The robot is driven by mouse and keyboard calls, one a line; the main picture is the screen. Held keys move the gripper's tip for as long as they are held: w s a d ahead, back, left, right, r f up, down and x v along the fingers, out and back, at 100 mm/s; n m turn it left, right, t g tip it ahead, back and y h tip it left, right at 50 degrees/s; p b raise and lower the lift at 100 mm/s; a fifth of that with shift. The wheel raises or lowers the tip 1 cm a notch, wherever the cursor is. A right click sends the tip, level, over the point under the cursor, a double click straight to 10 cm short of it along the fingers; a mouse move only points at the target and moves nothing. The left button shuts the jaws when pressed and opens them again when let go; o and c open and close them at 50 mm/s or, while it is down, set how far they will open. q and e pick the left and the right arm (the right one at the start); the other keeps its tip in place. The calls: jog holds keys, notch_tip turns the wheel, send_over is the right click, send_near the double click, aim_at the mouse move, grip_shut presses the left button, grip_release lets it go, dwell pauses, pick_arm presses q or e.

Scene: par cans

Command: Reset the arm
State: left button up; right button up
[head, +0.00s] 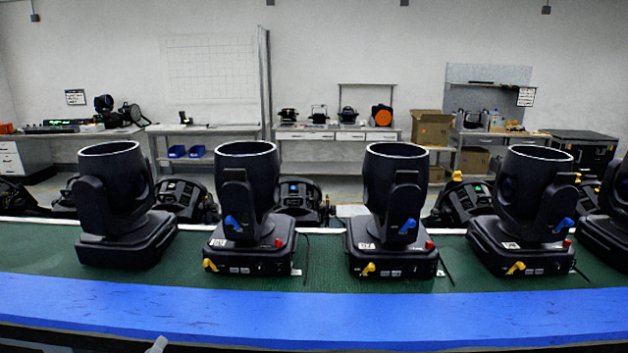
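Several black par-can lights stand upright in a row on a green belt (330,275). The leftmost light (115,195) shows no coloured levers on its visible side. The second light (248,190) and third light (395,190) each show a blue lever, a yellow lever and a red knob. The fourth light (530,195) shows blue and yellow levers. A fifth light (607,215) is cut by the right edge. Neither gripper can be made out. A small grey piece (157,345) pokes in at the bottom left; I cannot tell what part it is.
A blue rail (320,315) runs along the belt's near edge. More black units (300,200) sit behind the row. Benches (335,135) line the back wall, with cardboard boxes (432,127) and a black case (583,150) at the right. Narrow gaps separate the lights.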

pick_arm(q)
jog(key=a+f+n+g+y, duration=0.1)
jog(key=a+f+n+g, duration=0.15)
jog(key=f, duration=0.85)
jog(key=a+f+n+g+y, duration=0.15)
jog(key=a+f+n, duration=0.25)
jog(key=f, duration=0.6)
jog(key=s+a+f+n+g, duration=0.1)
jog(key=s+f+n+g, duration=0.3)
jog(key=f, duration=0.8)
jog(key=s+f+n+g, duration=0.1)
jog(key=s+f+n, duration=0.3)
jog(key=f, duration=0.7)
jog(key=s+d+f+n+g, duration=0.2)
jog(key=s+f, duration=0.7)
jog(key=s, duration=0.1)
jog(key=s+d+f+n+g, duration=0.3)
jog(key=s+f, duration=0.5)
jog(key=s, duration=0.1)
jog(key=s+d+f+n+g+h, duration=0.1)
jog(key=s+d+f, duration=0.3)
jog(key=s, duration=0.5)
jog(key=s+d+f+n+g+h, duration=0.1)
jog(key=s+d+f+n+g, duration=0.1)
jog(key=s, duration=0.8)
jog(key=shift+s+d+f+n, duration=0.25)
jog(key=shift+d+f+n, duration=0.6)
jog(key=shift+d+f, duration=0.15)
pick_arm(e)
jog(key=shift+s, duration=0.45)
